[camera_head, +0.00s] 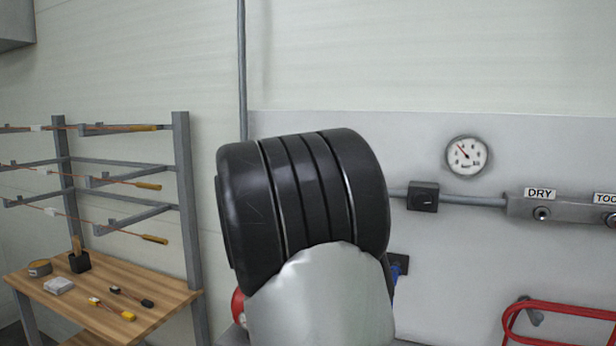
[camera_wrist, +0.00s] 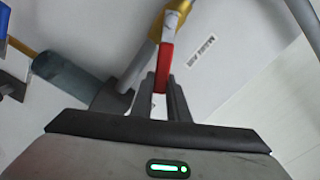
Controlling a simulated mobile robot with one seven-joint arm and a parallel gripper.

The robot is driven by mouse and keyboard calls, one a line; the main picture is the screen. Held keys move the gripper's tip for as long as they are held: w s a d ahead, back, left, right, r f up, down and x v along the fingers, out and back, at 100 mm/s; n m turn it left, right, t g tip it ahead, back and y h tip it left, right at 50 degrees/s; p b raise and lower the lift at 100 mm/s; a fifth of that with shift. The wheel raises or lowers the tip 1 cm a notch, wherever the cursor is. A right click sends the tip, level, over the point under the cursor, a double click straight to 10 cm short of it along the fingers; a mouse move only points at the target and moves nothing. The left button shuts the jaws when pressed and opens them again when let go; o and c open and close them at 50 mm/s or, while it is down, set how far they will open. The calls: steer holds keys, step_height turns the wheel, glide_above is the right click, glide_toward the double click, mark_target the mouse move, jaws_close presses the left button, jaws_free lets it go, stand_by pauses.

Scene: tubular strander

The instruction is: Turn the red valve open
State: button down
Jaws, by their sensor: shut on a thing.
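The red valve handle (camera_wrist: 166,66) shows in the wrist view as a narrow red lever. It runs down from a brass-coloured fitting (camera_wrist: 156,28) at the top centre into the space between my fingers. My gripper (camera_wrist: 161,84) is shut on the lever, with one dark finger on each side. The lower end of the lever is partly hidden by the fingers. In the head view my own arm covers the middle, and neither the valve lever nor my gripper can be made out there.
Grey pipe runs beside the fitting, with a dark cylinder (camera_wrist: 68,78) at left and a small label (camera_wrist: 202,50) on the panel. The head view shows a gauge (camera_head: 466,156), a DRY switch (camera_head: 541,213), a red tubular frame (camera_head: 560,308) and a wooden bench (camera_head: 150,297) with tools.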

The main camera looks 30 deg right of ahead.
steer(key=c, duration=1.7)
jaws_free()
